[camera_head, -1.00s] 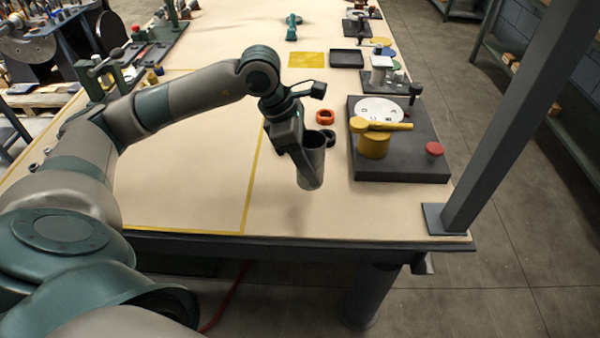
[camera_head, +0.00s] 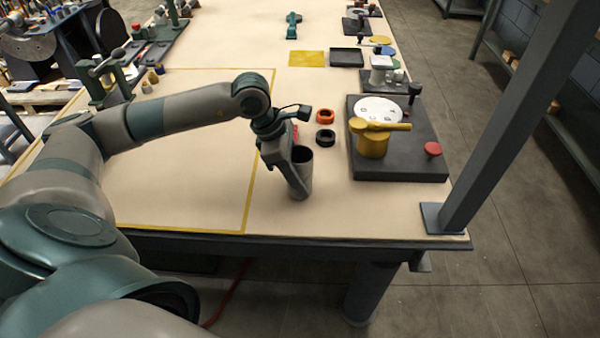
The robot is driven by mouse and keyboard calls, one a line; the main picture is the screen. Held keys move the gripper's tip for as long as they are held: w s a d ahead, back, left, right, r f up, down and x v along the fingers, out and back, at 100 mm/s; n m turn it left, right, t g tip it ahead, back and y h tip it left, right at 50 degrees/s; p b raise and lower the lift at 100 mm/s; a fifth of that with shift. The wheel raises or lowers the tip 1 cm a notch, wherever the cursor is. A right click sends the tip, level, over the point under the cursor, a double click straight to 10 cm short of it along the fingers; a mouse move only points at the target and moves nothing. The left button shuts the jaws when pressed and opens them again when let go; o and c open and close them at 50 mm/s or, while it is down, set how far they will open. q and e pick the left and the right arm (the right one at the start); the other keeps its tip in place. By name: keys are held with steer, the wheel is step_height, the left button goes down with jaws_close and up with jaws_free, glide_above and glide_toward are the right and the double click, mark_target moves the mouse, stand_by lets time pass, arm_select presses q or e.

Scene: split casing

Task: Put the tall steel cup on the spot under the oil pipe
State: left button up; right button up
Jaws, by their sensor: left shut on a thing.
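The tall steel cup (camera_head: 302,178) is upright near the front of the table, right of the yellow floor line. My left gripper (camera_head: 288,164) is shut on its left side. The cup's bottom is at or just above the tabletop; I cannot tell if it touches. A dark base (camera_head: 400,168) to the right bears a yellow cylinder with a horizontal yellow arm (camera_head: 373,144), a white marked dial (camera_head: 380,108) and a red button (camera_head: 432,149). I cannot tell surely which part is the oil pipe, or see a spot under it. My right gripper is not in view.
An orange ring (camera_head: 325,116) and a black ring (camera_head: 325,138) lie between the cup and the dark base. A grey post (camera_head: 485,150) stands at the table's right front corner. A yellow square (camera_head: 307,59) and a black tray (camera_head: 347,57) lie farther back. The taped area on the left is clear.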

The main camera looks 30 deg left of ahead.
arm_select(q)
steer(key=shift+f, duration=0.1)
steer(key=shift+f, duration=0.1)
steer(key=o, duration=1.1)
